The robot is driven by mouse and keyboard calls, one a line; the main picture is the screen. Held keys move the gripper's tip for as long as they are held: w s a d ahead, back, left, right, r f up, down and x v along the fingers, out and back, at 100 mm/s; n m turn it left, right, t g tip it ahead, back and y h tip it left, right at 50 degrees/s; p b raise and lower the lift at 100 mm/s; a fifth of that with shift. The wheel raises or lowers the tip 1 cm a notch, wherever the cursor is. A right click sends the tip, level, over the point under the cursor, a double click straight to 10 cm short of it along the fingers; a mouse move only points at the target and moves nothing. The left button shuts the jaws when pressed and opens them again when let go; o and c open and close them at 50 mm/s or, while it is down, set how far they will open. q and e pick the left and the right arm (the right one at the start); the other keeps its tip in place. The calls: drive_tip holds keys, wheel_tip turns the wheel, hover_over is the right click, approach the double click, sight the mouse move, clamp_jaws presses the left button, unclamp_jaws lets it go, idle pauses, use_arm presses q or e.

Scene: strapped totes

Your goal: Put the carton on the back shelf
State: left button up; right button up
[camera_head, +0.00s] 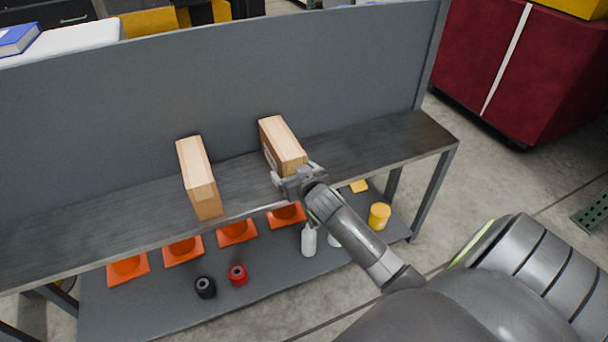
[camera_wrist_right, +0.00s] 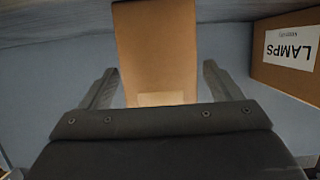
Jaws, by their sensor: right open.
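Two brown cartons lie on the dark upper board (camera_head: 400,140) of a grey rack, against its back panel (camera_head: 200,80). The right carton (camera_head: 281,140) has my right gripper (camera_head: 285,182) at its near end. The left carton (camera_head: 198,175) lies apart from it, its near end at the board's front edge. In the right wrist view, one carton (camera_wrist_right: 155,50) shows between the open fingers, with a gap on each side. Another carton (camera_wrist_right: 270,75), labelled LAMPS, is at the right there. The fingertips are partly hidden in the head view. My left gripper is not in view.
The upper board is bare at both ends. A dark red covered load (camera_head: 540,75) stands right.

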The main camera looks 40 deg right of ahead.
use_arm(q)
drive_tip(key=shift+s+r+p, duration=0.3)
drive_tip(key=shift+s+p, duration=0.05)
drive_tip(key=shift+p, duration=0.25)
use_arm(e)
drive_tip(key=v, duration=1)
drive_tip(key=shift+s, duration=0.35)
drive_tip(key=shift+a, duration=0.15)
drive_tip(key=s+d+f+g, duration=0.1)
drive_tip(key=s+f+g, duration=0.3)
drive_tip(key=f, duration=0.9)
drive_tip(key=s+f+g, duration=0.2)
drive_tip(key=s+f, duration=0.4)
drive_tip(key=f, duration=0.7)
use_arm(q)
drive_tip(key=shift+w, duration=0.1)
use_arm(e)
drive_tip(key=s+a+f+n+g+y, duration=0.1)
drive_tip(key=s+a+f+g, duration=0.1)
drive_tip(key=s+f, duration=0.7)
drive_tip(key=s+a+f+n+g+y, duration=0.1)
drive_tip(key=s+a+f+g, duration=0.2)
drive_tip(key=s+f, duration=0.7)
drive_tip(key=s+g, duration=0.1)
drive_tip(key=s, duration=0.7)
drive_tip(key=shift+s+f+g, duration=0.25)
drive_tip(key=shift+f+g, duration=0.05)
drive_tip(key=shift+f, duration=0.05)
